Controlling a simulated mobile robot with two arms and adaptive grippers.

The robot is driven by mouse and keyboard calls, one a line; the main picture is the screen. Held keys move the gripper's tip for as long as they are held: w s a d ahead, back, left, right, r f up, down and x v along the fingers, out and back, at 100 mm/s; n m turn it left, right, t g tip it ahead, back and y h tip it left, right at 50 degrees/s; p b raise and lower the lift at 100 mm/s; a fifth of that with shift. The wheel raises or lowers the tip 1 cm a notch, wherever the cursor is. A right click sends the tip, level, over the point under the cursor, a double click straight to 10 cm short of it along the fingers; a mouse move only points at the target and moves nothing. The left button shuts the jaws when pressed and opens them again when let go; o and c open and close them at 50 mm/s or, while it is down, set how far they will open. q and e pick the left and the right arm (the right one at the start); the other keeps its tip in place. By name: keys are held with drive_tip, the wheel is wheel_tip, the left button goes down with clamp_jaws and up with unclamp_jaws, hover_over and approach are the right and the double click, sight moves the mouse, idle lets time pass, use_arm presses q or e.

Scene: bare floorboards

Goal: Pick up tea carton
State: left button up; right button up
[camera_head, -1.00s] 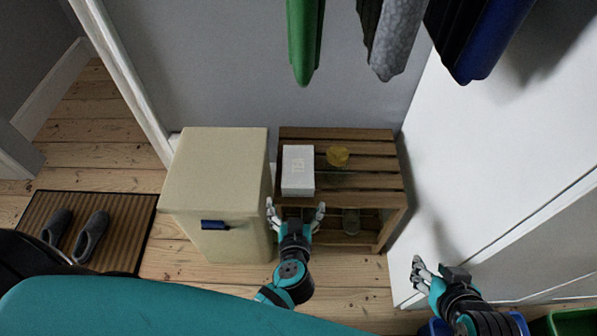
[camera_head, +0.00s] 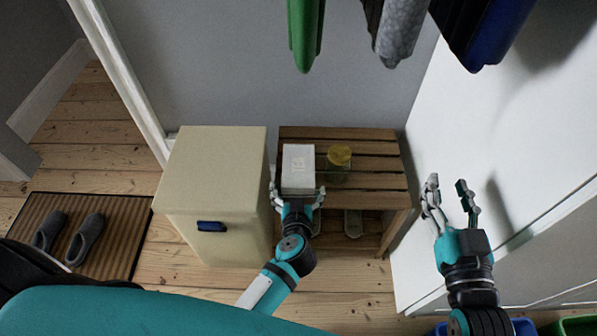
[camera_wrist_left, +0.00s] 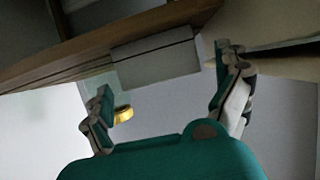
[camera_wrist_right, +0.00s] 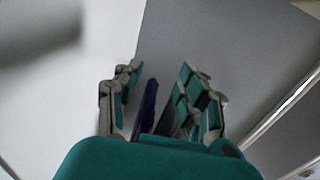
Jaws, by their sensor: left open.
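The tea carton is a white box (camera_head: 298,165) on the left part of the slatted wooden bench. It also shows in the left wrist view (camera_wrist_left: 156,62), ahead of and between the fingers. My left gripper (camera_head: 297,194) is open at the near end of the carton, with its fingers to either side. I cannot tell whether they touch it. My right gripper (camera_head: 450,192) is raised near the white door, apart from the carton, with its fingers spread and nothing visible between them.
The wooden bench (camera_head: 375,181) carries a yellow-lidded jar (camera_head: 339,157) right of the carton. A cream cabinet (camera_head: 215,170) stands close on the left. Coats (camera_head: 305,35) hang above. The white door (camera_head: 510,130) is at right. Slippers (camera_head: 84,238) lie on a mat (camera_head: 120,235).

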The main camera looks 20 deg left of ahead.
sight(298, 180)
use_arm(q)
drive_tip(key=b+x, duration=0.1)
drive_tip(key=x, duration=0.2)
drive_tip(key=shift+f+b, duration=0.1)
drive_tip(key=shift+b, duration=0.2)
drive_tip(key=shift+w, duration=0.15)
use_arm(e)
wheel_tip(298, 180, up, 8)
drive_tip(key=s+t+y, duration=0.1)
drive_tip(key=t+y, duration=0.1)
drive_tip(key=t, duration=0.3)
drive_tip(key=shift+s+a, duration=0.35)
drive_tip(key=shift+a, duration=0.05)
drive_tip(key=shift+r, duration=0.1)
use_arm(q)
drive_tip(key=c, duration=0.8)
